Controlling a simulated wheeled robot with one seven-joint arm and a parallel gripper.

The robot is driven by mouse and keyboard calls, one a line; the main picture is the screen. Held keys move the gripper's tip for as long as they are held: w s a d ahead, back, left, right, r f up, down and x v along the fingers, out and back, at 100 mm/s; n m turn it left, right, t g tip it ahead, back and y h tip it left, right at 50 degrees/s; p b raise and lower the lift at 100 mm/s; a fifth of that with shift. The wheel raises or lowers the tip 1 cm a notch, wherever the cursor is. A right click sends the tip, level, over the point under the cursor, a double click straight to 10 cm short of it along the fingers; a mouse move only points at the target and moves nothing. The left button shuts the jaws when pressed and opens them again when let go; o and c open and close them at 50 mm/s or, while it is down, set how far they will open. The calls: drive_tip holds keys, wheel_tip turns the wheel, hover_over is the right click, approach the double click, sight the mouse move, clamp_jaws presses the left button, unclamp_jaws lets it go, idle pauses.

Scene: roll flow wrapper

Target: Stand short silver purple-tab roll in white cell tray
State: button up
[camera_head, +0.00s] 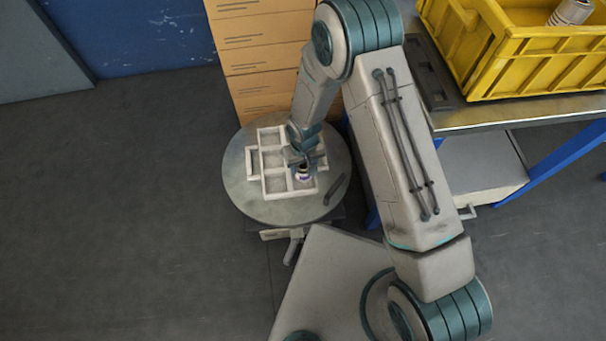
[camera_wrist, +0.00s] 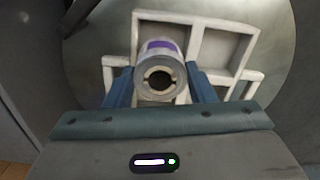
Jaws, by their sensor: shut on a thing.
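The short silver roll with a purple tab (camera_wrist: 160,64) is between the fingers of my gripper (camera_wrist: 158,85) in the wrist view. Its hollow end faces the camera. In the head view the roll (camera_head: 303,176) shows small below my gripper (camera_head: 304,160), at the right front part of the white cell tray (camera_head: 272,197). My gripper is shut on the roll. The tray also shows in the wrist view (camera_wrist: 228,23), with open square cells behind and beside the roll. I cannot tell whether the roll's lower end touches the cell floor.
The tray lies on a round grey table (camera_head: 235,187), with a dark flat object (camera_head: 335,189) near its right edge. Stacked cardboard boxes (camera_head: 262,60) stand behind. A yellow crate (camera_head: 520,75) holding a roll (camera_head: 570,12) sits on a bench to the right. Open floor lies left.

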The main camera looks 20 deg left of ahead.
sight(303, 173)
drive_tip(key=shift+s+f, duration=0.2)
drive_tip(key=shift+f, duration=0.3)
drive_tip(key=shift+f+b, duration=0.95)
drive_tip(key=shift+f, duration=0.65)
drive_tip(key=shift+f, duration=0.2)
drive_tip(key=o, duration=1.1)
drive_tip(key=shift+c, duration=0.2)
drive_tip(key=shift+r, duration=0.1)
wheel_tip(303, 173, up, 12)
drive_tip(key=p, duration=0.5)
